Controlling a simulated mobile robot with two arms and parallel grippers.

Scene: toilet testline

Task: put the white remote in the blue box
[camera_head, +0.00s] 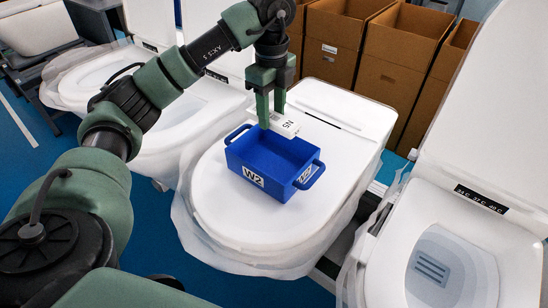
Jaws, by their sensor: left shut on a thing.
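The white remote (286,125), marked with dark lettering, is held by my left gripper (270,118), whose green fingers are shut on it. The remote is above the far rim of the blue box (252,183); its exact height over the box is hard to tell. The blue box is open on top, has a handle at each end and a "W2" label, and stands on the closed white toilet lid. The part of the box that shows inside looks empty. My right gripper is not in view.
The closed toilet lid (238,226) under the box has bare room around it. An open toilet (440,262) stands at the right. Another toilet (178,120) is on the left. Brown cardboard boxes (398,48) stand behind.

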